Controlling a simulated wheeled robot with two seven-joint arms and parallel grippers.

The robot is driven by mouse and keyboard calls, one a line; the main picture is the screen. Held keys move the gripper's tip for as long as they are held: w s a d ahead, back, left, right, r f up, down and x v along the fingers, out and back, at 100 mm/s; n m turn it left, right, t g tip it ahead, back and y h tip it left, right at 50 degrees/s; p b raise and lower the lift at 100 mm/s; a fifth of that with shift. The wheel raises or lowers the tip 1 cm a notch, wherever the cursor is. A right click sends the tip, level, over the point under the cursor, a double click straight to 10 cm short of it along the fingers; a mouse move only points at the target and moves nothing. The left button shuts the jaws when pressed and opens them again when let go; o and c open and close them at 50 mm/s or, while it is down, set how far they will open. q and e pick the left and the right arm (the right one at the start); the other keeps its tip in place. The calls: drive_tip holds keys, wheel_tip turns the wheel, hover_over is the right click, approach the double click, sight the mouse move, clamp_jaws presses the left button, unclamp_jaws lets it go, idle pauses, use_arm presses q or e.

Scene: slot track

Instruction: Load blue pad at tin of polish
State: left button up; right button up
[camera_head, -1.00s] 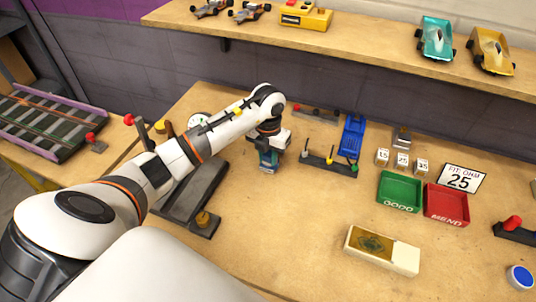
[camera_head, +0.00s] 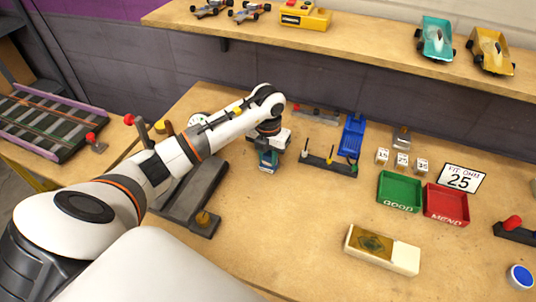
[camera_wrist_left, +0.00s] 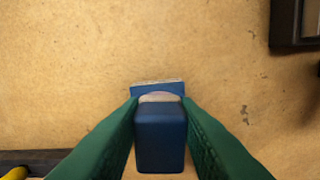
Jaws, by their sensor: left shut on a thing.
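My left gripper (camera_head: 268,157) is over the middle of the workbench. Its green fingers (camera_wrist_left: 160,115) are shut on the blue pad (camera_wrist_left: 160,135), a blue block with a wider, pale-edged blue base. The pad also shows small under the gripper in the head view (camera_head: 268,167). Bare wood lies beyond it in the wrist view; I cannot tell if the pad touches the bench. A round blue-topped, white-rimmed thing (camera_head: 520,276) at the bottom right may be the tin of polish, but I cannot tell for sure. My right gripper is not in view.
A dark peg rack (camera_head: 328,165) stands just right of the gripper, with a blue track-like piece (camera_head: 352,135) behind it. Green (camera_head: 399,191) and red trays (camera_head: 446,205) and a cream box (camera_head: 382,249) are farther right. A grey fixture (camera_head: 190,197) lies left. The front middle is clear.

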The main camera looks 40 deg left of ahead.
sight(268, 154)
use_arm(q)
drive_tip(key=shift+r+p, duration=2.5)
drive_tip(key=shift+r, duration=0.95)
